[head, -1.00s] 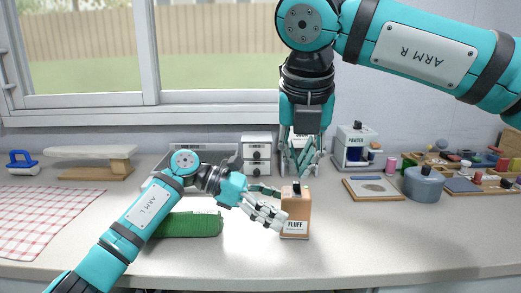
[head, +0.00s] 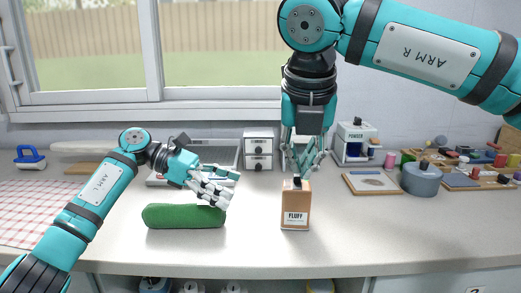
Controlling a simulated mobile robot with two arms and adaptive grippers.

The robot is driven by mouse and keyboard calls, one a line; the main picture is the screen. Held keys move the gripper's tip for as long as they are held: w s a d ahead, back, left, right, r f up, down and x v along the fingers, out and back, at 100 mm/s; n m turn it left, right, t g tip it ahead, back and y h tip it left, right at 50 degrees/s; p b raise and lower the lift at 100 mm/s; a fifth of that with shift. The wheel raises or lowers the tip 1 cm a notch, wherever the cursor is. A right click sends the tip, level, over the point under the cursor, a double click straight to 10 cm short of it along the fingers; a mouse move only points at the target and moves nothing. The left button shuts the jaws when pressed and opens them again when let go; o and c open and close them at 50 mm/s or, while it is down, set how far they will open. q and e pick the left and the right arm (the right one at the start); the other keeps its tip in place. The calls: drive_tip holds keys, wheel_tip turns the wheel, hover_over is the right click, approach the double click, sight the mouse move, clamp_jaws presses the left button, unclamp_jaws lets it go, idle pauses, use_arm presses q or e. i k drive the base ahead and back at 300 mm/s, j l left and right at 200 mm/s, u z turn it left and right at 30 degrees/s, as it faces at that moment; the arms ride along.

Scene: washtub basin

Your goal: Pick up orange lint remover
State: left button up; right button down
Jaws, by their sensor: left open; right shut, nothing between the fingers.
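An orange-brown upright block labelled FLUFF (head: 296,207), with a dark piece on top, stands on the counter near the middle; it is the only thing that fits the orange lint remover. My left gripper (head: 226,188) is open and empty, above a green roll (head: 183,216) and left of the block, apart from it. My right gripper (head: 303,165) is shut and empty, pointing down above and behind the block's top. In the picture its fingertips come close to the top; I cannot tell if they touch.
A grey tray (head: 228,151) and a white drawer unit (head: 258,149) stand behind. At right are a white POWDER dispenser (head: 354,142), a framed board (head: 372,183), a grey-blue pot (head: 421,180) and small sewing items. The front counter right of the block is clear.

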sight(296, 198)
drive_tip(key=k, duration=0.9)
